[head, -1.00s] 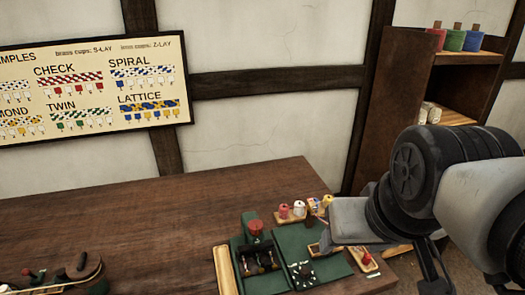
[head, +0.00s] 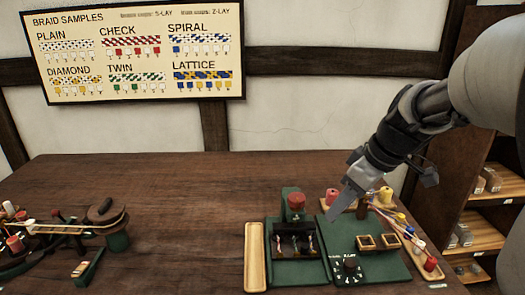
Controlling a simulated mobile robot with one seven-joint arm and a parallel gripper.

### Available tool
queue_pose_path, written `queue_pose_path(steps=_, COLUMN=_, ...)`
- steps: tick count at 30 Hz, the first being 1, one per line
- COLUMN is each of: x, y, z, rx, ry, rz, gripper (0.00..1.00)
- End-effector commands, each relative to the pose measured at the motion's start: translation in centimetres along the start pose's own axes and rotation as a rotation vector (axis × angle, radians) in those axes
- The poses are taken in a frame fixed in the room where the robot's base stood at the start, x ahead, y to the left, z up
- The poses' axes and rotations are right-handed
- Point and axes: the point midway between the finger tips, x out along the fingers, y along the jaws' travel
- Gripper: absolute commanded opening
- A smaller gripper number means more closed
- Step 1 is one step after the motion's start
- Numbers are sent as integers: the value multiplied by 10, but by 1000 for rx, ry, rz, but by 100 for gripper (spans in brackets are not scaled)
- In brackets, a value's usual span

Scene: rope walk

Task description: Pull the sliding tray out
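I cannot tell for sure which thing is the sliding tray. A long, shallow, light wooden tray (head: 255,257) lies on the table left of the green braiding device (head: 297,272). A wooden shelf unit (head: 485,215) with pale boards stands at the right, partly cut off by the frame edge and my arm. My gripper (head: 336,212) points down and left above the right part of the green device. It is apart from the wooden tray and the shelf. Nothing shows in its grasp, but its finger gap is not clear.
Coloured spools in a wooden holder (head: 431,268) line the device's right side. A dial (head: 348,269) and two small wooden frames sit on the green plate. A curved rope device (head: 75,232) stands at the left. The table (head: 170,225) between is bare. A braid chart (head: 135,55) hangs behind.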

Motion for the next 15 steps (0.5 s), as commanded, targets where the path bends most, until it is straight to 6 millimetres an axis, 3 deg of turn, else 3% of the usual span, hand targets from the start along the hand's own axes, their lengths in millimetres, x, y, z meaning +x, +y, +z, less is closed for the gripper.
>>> queue_pose_path(steps=8, x=32, y=6, z=2, rx=-30, ry=4, rz=-11, gripper=36)
queue_pose_path(steps=15, x=84, y=5, z=2, rx=-29, ry=2, rz=-12, gripper=36)
